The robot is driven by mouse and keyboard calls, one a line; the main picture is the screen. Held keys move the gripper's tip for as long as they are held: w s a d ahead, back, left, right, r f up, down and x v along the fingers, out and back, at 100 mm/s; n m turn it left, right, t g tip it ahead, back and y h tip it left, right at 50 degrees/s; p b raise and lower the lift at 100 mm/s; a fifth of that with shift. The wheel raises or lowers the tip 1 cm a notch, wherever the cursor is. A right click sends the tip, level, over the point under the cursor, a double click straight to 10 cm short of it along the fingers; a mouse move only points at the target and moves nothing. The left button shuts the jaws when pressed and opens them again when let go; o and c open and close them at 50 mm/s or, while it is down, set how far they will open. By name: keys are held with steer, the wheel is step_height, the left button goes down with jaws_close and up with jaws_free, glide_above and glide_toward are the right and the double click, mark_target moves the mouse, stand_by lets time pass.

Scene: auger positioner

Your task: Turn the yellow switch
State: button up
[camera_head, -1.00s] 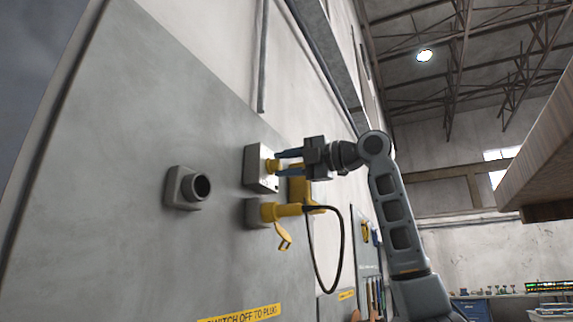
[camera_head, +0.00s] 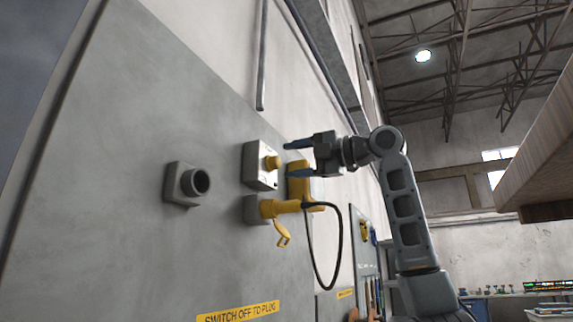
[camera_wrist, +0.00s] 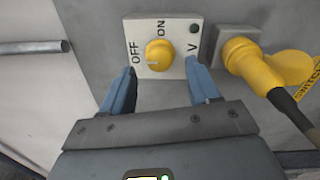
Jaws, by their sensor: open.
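The yellow switch (camera_head: 272,162) is a round knob on a pale box (camera_head: 258,166) on the grey wall panel. In the wrist view the knob (camera_wrist: 160,54) sits on a white plate marked OFF at its left and ON above. I cannot tell clearly which mark it points to. My gripper (camera_head: 289,158) is open and empty, drawn off to the right of the knob in the head view. In the wrist view its blue fingers (camera_wrist: 158,78) stand wide apart, below and to either side of the knob, with a gap to it.
A yellow plug (camera_head: 290,207) with a black cable (camera_head: 338,250) sits just below the switch box; it is to the right in the wrist view (camera_wrist: 245,60). A round grey socket (camera_head: 190,185) is left of the box. A yellow label (camera_head: 238,312) is lower down.

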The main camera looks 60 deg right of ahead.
steer(key=s+b, duration=0.1)
steer(key=s, duration=0.4)
steer(key=shift+d+f, duration=0.1)
steer(key=shift+d, duration=0.05)
stand_by(0.4)
